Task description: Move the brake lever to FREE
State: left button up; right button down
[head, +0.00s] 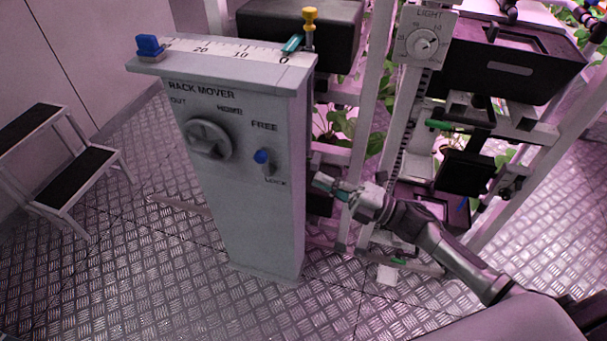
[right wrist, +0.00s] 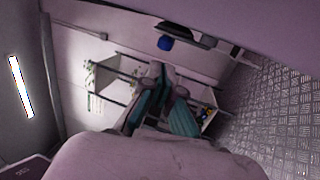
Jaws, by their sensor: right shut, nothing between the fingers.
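The brake lever (head: 262,157) is a short lever with a blue knob on the front of the grey rack mover post (head: 255,215). Its knob shows between the FREE label above and the LOCK label below, a little above the lever's base. I cannot tell its exact setting. My right gripper (head: 325,184) is to the right of the post, apart from the lever and slightly lower in the picture. Its teal fingers are shut and empty; they also show in the right wrist view (right wrist: 160,112). My left gripper is not in view.
A round handwheel (head: 208,138) is left of the lever. A scale with a blue block (head: 150,46) tops the post. A step stool (head: 75,165) stands at left. Plant racks with a LIGHT dial (head: 422,43) are at right. The patterned floor in front is clear.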

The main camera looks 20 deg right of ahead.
jog(key=shift+r+v, duration=0.2)
jog(key=shift+v, duration=1.2)
